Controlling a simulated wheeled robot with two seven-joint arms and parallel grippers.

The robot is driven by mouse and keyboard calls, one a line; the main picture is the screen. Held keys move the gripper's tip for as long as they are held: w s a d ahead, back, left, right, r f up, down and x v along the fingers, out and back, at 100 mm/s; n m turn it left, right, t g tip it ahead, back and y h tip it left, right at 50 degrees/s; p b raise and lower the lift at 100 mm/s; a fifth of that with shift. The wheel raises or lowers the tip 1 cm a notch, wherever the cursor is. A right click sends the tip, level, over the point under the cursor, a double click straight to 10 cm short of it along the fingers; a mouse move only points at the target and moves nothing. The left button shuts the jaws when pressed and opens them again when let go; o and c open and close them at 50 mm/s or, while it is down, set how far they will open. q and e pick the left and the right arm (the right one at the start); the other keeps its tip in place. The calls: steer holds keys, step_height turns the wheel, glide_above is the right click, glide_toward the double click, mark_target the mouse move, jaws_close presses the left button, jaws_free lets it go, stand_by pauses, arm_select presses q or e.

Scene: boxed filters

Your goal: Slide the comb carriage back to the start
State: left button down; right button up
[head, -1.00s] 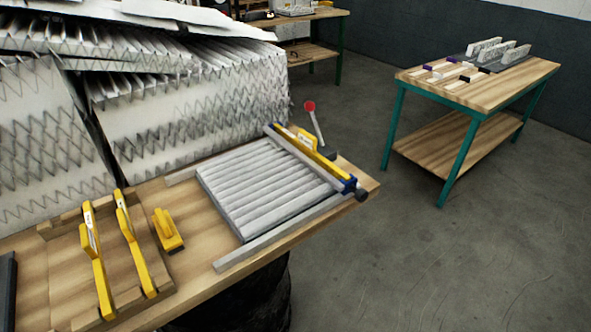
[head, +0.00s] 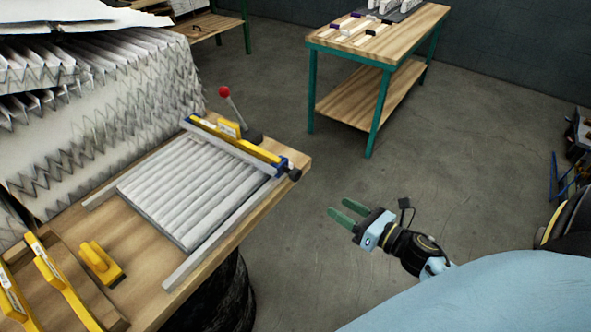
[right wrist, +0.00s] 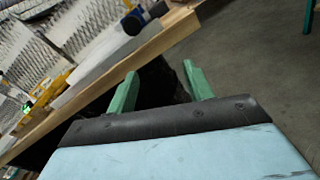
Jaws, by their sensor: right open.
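The comb carriage (head: 232,143) is a yellow bar with a raised yellow grip and blue end blocks, lying across the right end of the two grey rails. A dark knob sits at its near end. The pleated filter panel (head: 190,188) lies between the rails, left of the carriage. My right gripper (head: 344,214) has green fingers; it is open and empty, over the floor to the right of the bench and apart from the carriage. In the right wrist view its fingers (right wrist: 158,88) are spread with nothing between them, the bench edge beyond. My left gripper is not in view.
A red-knobbed lever (head: 232,105) stands behind the carriage. Yellow combs (head: 58,285) and a yellow handled tool (head: 100,262) lie at the bench's left. Large pleated filter stacks (head: 95,120) rise behind. A second table (head: 385,45) stands farther back; the floor between is clear.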

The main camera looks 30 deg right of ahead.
mark_target(299, 176)
step_height(299, 176, up, 5)
steer(key=a+n+y, duration=0.1)
steer(key=n+y, duration=0.1)
steer(key=n, duration=0.3)
steer(key=p+x, duration=0.1)
steer(key=x, duration=0.5)
steer(key=p+x, duration=0.1)
steer(key=x, duration=0.5)
steer(key=shift+w+r, duration=0.1)
steer(key=shift+r, duration=0.15)
steer(key=shift+w+a+f, duration=0.1)
steer(key=shift+w+a, duration=0.15)
steer(key=shift+w, duration=0.35)
steer(key=shift+c, duration=0.3)
jaws_close()
